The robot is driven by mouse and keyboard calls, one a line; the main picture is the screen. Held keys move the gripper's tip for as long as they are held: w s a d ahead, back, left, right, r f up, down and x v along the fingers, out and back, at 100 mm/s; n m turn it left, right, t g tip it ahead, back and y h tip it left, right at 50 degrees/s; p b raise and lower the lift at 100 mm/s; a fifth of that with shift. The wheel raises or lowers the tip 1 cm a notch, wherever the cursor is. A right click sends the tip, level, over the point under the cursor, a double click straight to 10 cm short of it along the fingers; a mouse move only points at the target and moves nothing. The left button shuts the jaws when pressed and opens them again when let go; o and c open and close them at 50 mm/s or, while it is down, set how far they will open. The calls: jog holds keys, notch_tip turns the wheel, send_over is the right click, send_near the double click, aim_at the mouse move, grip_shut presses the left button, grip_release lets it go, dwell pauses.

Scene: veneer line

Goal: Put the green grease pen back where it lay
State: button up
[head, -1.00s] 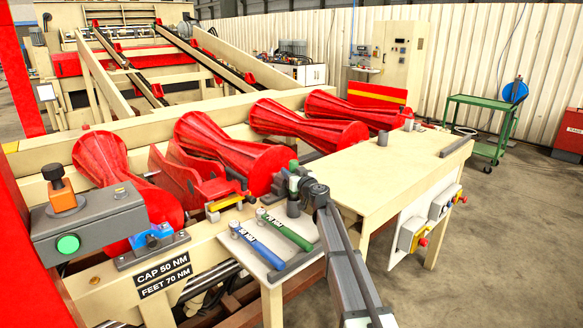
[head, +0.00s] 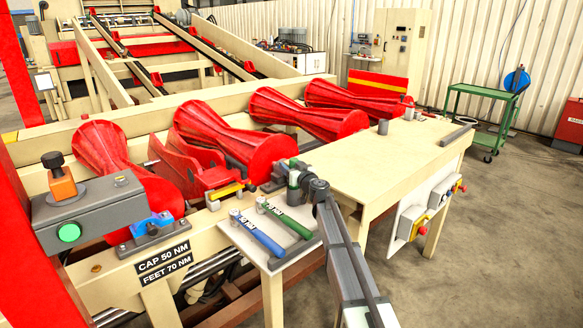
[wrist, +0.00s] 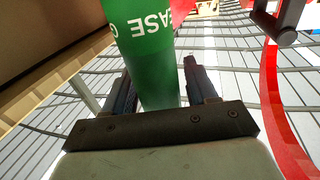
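The green grease pen is a thick green cylinder with white lettering. Whether the pen touches anything below is too small to tell. No marked place for the pen can be made out.
A blue-handled tool (head: 258,233) and a green-handled tool (head: 285,218) lie on the shelf. Red rollers (head: 310,114) line the back. A grey cylinder (head: 383,127) and a dark bar (head: 457,136) are on the bench, whose middle is clear.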

jog(key=shift+o, duration=1.1)
jog(key=v, duration=1.4)
jog(key=shift+w, duration=0.1)
